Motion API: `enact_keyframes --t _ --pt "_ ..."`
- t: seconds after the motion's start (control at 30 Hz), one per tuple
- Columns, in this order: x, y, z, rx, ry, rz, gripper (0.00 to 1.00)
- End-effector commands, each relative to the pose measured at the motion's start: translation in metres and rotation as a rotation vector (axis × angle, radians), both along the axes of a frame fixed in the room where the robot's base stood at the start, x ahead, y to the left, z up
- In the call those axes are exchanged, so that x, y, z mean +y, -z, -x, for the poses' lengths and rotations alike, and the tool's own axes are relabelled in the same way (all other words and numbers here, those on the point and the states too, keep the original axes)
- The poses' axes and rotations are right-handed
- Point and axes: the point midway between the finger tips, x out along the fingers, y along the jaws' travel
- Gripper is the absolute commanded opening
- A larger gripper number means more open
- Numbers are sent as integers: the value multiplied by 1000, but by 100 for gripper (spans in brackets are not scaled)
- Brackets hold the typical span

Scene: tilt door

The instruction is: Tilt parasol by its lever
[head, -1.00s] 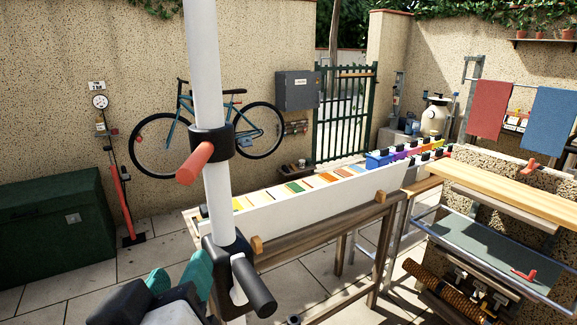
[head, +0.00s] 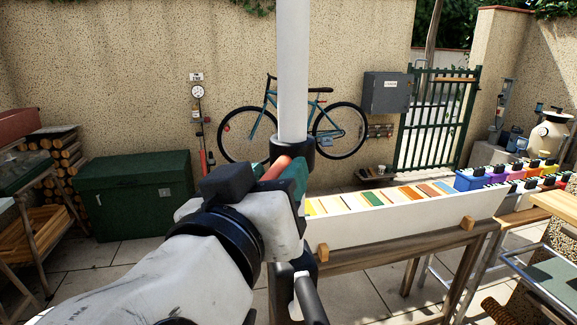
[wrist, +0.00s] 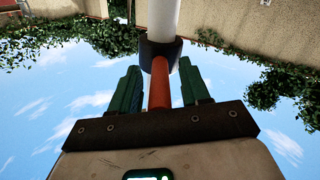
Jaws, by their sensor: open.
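The parasol's white pole (head: 293,70) stands upright in the head view, with a black collar (head: 305,157) around it. A red lever (head: 274,170) sticks out from the collar, partly hidden by my gripper. In the wrist view, the lever (wrist: 160,88) runs from the black collar (wrist: 160,52) back between my fingers. My gripper (wrist: 159,70) is open, with one green finger on each side of the lever and a visible gap on both sides. The parasol's canopy is out of view.
A dark crank handle (head: 310,300) sits lower on the pole. A long white trough (head: 400,218) with coloured panels stands on a wooden bench right of the pole. A green chest (head: 135,195) and a bicycle (head: 295,125) are by the back wall.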

Motion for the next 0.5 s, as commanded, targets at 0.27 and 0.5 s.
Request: enact_keyframes --t 0.27,0.5 --pt "-3 0 -13 0 0 -1 46" --pt "-3 0 -12 0 0 -1 41"
